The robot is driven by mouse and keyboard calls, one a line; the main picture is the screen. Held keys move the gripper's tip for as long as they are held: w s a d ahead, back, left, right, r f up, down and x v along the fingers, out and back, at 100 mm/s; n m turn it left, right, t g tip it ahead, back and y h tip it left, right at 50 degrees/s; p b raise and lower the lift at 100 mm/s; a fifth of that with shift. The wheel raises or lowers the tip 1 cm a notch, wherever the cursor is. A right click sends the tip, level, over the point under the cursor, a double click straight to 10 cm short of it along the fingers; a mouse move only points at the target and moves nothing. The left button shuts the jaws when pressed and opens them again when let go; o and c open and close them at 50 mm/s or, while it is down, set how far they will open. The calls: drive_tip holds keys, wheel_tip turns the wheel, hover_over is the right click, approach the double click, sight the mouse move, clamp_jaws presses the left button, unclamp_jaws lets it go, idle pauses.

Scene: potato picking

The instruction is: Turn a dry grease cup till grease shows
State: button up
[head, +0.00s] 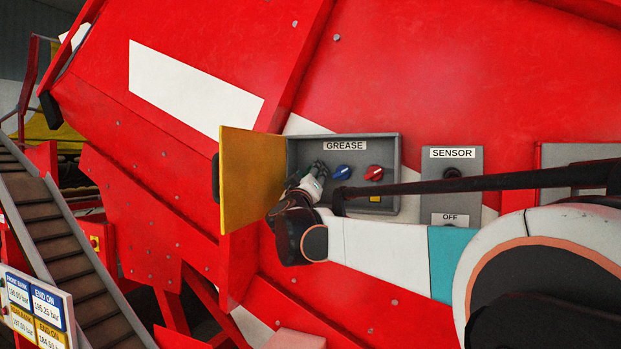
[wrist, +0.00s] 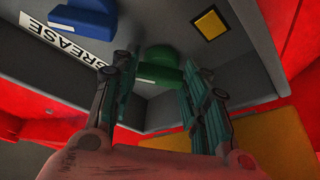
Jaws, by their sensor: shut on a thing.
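A grey open box labelled GREASE (head: 345,146) is set in the red machine wall. A blue cup knob (head: 342,172) and a red one (head: 374,173) sit inside it. My gripper (head: 319,169) reaches into the box's left side. In the wrist view my gripper's fingers (wrist: 156,66) are shut on a green cup knob (wrist: 158,74), one finger on each side. The blue knob (wrist: 85,16) is beyond it. The green knob is hidden behind my fingers in the head view. I cannot make out any grease.
The box's yellow door (head: 250,180) stands open on the left. A small yellow square (head: 376,198) is low in the box. A grey SENSOR panel (head: 452,160) is to the right. A dark bar (head: 480,183) crosses in front. A conveyor (head: 55,235) runs at far left.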

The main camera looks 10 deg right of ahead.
drive_tip(key=shift+m, duration=0.4)
drive_tip(key=o, duration=0.8)
drive_tip(key=shift+f, duration=0.1)
drive_tip(key=shift+c, duration=0.2)
drive_tip(key=v, duration=0.7)
drive_tip(key=shift+s, duration=0.2)
drive_tip(key=shift+a+f, duration=0.1)
